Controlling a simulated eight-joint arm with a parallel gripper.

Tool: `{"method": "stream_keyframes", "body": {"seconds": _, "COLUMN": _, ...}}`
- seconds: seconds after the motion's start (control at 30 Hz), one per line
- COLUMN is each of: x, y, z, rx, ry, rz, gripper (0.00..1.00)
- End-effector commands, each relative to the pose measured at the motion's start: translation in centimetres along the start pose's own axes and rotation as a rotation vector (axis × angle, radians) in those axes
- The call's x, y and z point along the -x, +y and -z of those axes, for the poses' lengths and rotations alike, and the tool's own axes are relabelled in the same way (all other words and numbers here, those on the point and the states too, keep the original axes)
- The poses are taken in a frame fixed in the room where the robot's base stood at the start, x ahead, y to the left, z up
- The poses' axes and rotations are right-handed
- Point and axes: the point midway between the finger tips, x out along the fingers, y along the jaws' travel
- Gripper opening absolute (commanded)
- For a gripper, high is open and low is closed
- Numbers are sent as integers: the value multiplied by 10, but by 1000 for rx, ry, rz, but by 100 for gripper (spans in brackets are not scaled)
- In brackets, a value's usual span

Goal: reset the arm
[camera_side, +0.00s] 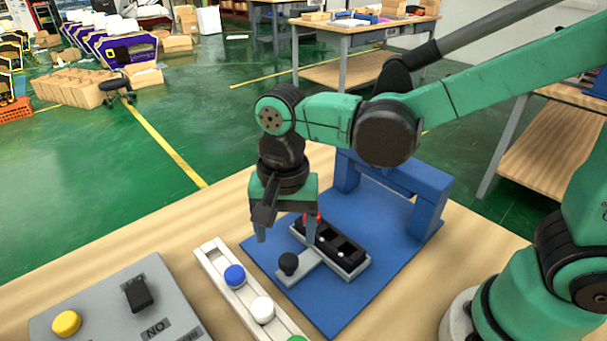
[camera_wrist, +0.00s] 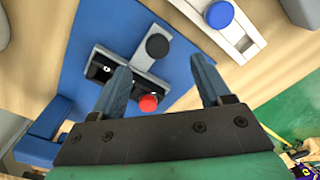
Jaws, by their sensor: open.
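My gripper (camera_side: 285,238) points down above the blue board on the table; its two fingers are apart with nothing between them. It also shows in the wrist view (camera_wrist: 160,68). A red round piece (camera_wrist: 148,103) lies near one finger; in the side view the red piece (camera_side: 314,217) is partly hidden behind that finger. It sits at the end of a black compartmented tray (camera_side: 345,247). A black knob (camera_side: 289,263) stands on a light grey slide in front of the tray and shows in the wrist view (camera_wrist: 157,45).
A white strip (camera_side: 247,290) holds a blue button (camera_side: 234,275), a white button (camera_side: 262,309) and a partly cut-off green one. A grey control box (camera_side: 100,310) stands at front left. A blue frame (camera_side: 390,175) rises behind the tray. The table's left back is clear.

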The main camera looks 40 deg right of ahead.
Motion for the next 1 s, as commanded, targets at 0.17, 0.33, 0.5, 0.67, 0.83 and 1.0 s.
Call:
{"method": "stream_keyframes", "body": {"seconds": 0.17, "x": 17, "y": 22, "z": 23, "rx": 151, "ry": 70, "rz": 110, "gripper": 70}}
{"method": "stream_keyframes", "body": {"seconds": 0.33, "x": 34, "y": 57, "z": 51, "rx": 403, "ry": 253, "rz": 226, "gripper": 70}}
{"method": "stream_keyframes", "body": {"seconds": 0.5, "x": 42, "y": 86, "z": 70, "rx": 612, "ry": 453, "rz": 249, "gripper": 70}}
{"method": "stream_keyframes", "body": {"seconds": 0.67, "x": 44, "y": 99, "z": 77, "rx": 718, "ry": 561, "rz": 230, "gripper": 70}}
{"method": "stream_keyframes", "body": {"seconds": 0.83, "x": 45, "y": 101, "z": 79, "rx": 745, "ry": 584, "rz": 223, "gripper": 70}}
{"method": "stream_keyframes", "body": {"seconds": 1.0, "x": 45, "y": 101, "z": 79, "rx": 744, "ry": 582, "rz": 223, "gripper": 70}}
